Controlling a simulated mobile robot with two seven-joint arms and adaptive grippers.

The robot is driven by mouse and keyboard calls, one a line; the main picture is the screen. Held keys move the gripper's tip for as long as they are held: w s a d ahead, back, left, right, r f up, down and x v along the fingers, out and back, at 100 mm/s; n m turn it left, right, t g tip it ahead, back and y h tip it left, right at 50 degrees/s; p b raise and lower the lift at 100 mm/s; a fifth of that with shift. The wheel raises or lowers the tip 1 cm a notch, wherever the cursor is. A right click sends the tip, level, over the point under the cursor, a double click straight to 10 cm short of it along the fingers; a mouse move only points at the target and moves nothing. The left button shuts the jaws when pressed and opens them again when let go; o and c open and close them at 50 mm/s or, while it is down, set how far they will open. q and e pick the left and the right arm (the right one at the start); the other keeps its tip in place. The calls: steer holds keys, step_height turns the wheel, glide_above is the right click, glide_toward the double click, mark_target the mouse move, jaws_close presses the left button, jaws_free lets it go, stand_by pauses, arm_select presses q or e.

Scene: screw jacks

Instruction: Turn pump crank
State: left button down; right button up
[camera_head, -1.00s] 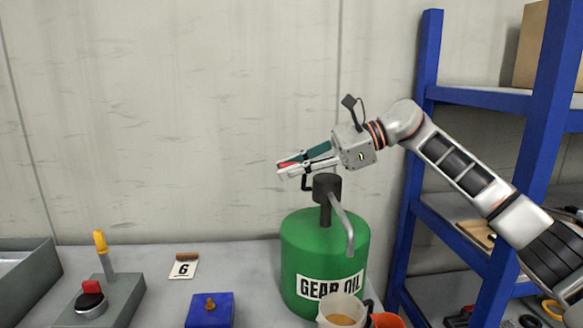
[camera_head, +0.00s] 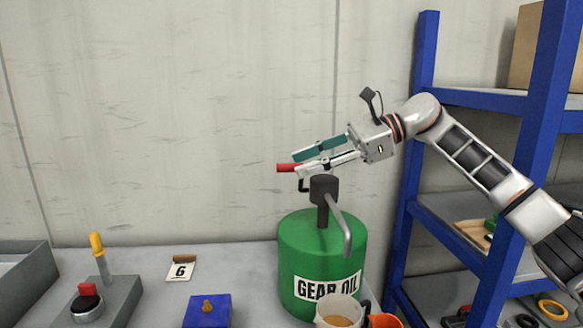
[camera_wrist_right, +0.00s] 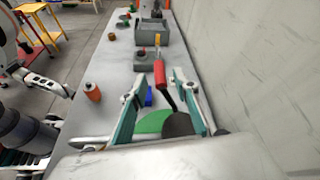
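The pump is a green drum (camera_head: 318,250) labelled GEAR OIL, standing on the table, with a dark pump head (camera_head: 324,190) and a grey spout. Its crank ends in a red handle (camera_head: 287,168), pointing left in the head view. In the right wrist view the red handle (camera_wrist_right: 160,72) shows between and beyond the spread fingers. My right gripper (camera_head: 300,162) is open above the pump head, close to the handle, coming in from the right. The fingers hide part of the crank.
A beaker (camera_head: 341,312) of amber liquid stands under the spout, beside an orange container (camera_head: 385,321). A blue block (camera_head: 208,311), a number 6 card (camera_head: 181,269) and a grey lever box (camera_head: 108,300) stand left. A blue shelf (camera_head: 424,120) rises right; a wall is behind.

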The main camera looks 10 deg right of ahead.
steer(key=v, duration=0.7)
steer(key=shift+d+r, duration=0.15)
steer(key=shift+d, duration=0.05)
